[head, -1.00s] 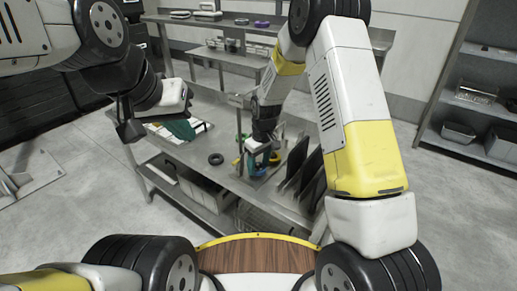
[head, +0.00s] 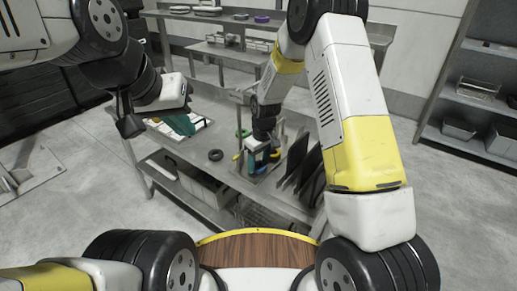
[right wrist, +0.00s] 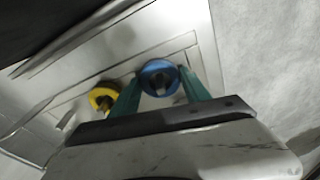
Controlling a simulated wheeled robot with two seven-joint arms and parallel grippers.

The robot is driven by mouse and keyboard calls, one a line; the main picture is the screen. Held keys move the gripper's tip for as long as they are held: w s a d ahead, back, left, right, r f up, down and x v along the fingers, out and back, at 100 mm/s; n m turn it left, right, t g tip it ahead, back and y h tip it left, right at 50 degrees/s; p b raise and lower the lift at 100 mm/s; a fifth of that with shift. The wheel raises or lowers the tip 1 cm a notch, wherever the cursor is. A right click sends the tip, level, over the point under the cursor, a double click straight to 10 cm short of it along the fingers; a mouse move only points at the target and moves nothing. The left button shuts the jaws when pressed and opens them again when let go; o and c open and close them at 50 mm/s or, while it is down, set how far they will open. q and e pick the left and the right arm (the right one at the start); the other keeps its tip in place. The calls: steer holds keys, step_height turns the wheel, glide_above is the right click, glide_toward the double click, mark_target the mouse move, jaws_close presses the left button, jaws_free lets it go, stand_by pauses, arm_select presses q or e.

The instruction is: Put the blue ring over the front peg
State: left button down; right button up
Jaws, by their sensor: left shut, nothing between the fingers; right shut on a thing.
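The blue ring (right wrist: 160,65) is gripped between the two green fingers of my right gripper (right wrist: 161,84) in the right wrist view. A grey peg-like shape shows through its hole; I cannot tell whether the ring is around it or above it. In the head view my right gripper (head: 257,162) is low over the peg area on the table, and its wrist hides much of the ring and pegs. My left gripper (head: 183,124) is shut and empty over the left part of the table.
A yellow ring (right wrist: 103,97) lies left of the blue ring in the right wrist view. A black ring (head: 216,155) and a green ring (head: 242,133) are near my right gripper. Dark upright plates (head: 297,165) stand close on its right. A purple ring (head: 262,19) is on the back shelf.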

steer(key=o, duration=1.4)
steer(key=shift+f, duration=0.1)
steer(key=shift+o, duration=0.2)
steer(key=s+d+r+m+t, duration=0.1)
steer(key=s+d+r, duration=0.1)
steer(key=r, duration=0.6)
steer(key=s+d+r+m, duration=0.1)
steer(key=s+d+r, duration=0.2)
steer(key=r, duration=0.4)
steer(key=s+d+r+m+t, duration=0.1)
steer(key=s+d+r, duration=0.1)
steer(key=r, duration=0.6)
steer(key=s+d+r+m+t, duration=0.1)
steer(key=s+d+r, duration=0.1)
steer(key=s, duration=0.4)
steer(key=s+d+r+m+t, duration=0.1)
steer(key=s+d+r+m, duration=0.1)
steer(key=s+r, duration=0.2)
steer(key=s+d+r+m+t+y, duration=0.1)
steer(key=s+d+r, duration=0.2)
steer(key=s, duration=0.6)
steer(key=shift+s+r+m, duration=0.15)
steer(key=shift+r+m, duration=0.15)
steer(key=shift+m, duration=0.1)
